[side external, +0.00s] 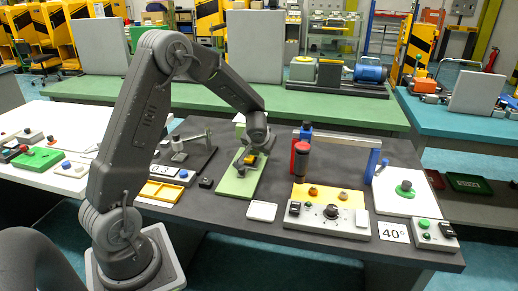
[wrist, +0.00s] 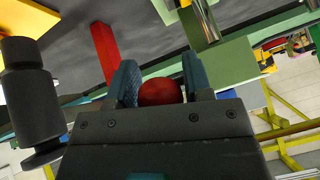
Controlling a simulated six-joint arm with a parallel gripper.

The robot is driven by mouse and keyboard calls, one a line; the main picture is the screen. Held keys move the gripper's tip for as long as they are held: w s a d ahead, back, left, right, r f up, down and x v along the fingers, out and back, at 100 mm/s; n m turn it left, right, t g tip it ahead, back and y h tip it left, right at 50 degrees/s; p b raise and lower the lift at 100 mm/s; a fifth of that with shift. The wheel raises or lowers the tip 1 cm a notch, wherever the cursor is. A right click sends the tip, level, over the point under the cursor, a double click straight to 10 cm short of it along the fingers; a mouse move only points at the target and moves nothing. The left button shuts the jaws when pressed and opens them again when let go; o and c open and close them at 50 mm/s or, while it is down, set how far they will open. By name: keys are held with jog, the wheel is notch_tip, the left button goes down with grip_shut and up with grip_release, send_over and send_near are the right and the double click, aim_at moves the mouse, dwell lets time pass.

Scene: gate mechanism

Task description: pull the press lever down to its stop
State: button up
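The press lever's round red knob (wrist: 160,92) sits between the two teal fingers of my gripper (wrist: 160,80) in the wrist view. Both fingers appear to touch the knob, one on each side. The lever's arm is hidden behind the gripper body. A shiny metal cylinder (wrist: 203,22) and a green block (wrist: 228,62), which look like press parts, are just beyond the fingers. In the side view my gripper (side external: 252,158) is low over the green base plate (side external: 236,184); the knob cannot be made out there.
A red post (side external: 293,158) and a dark cylinder (side external: 303,162) stand to the right of the green plate. A yellow tray (side external: 162,191) lies left. Bare dark table shows in front of the plate.

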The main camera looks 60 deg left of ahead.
jog(key=shift+o, duration=1.1)
jog(key=shift+s+f, duration=0.1)
jog(key=v, duration=1.4)
jog(key=s+d+r+m+h, duration=0.3)
jog(key=s+d, duration=0.6)
jog(key=s+d+r+m+t+h, duration=0.1)
jog(key=s+d+r+m+h, duration=0.2)
jog(key=s+d, duration=0.6)
jog(key=shift+s+d, duration=0.35)
jog(key=shift+s, duration=0.35)
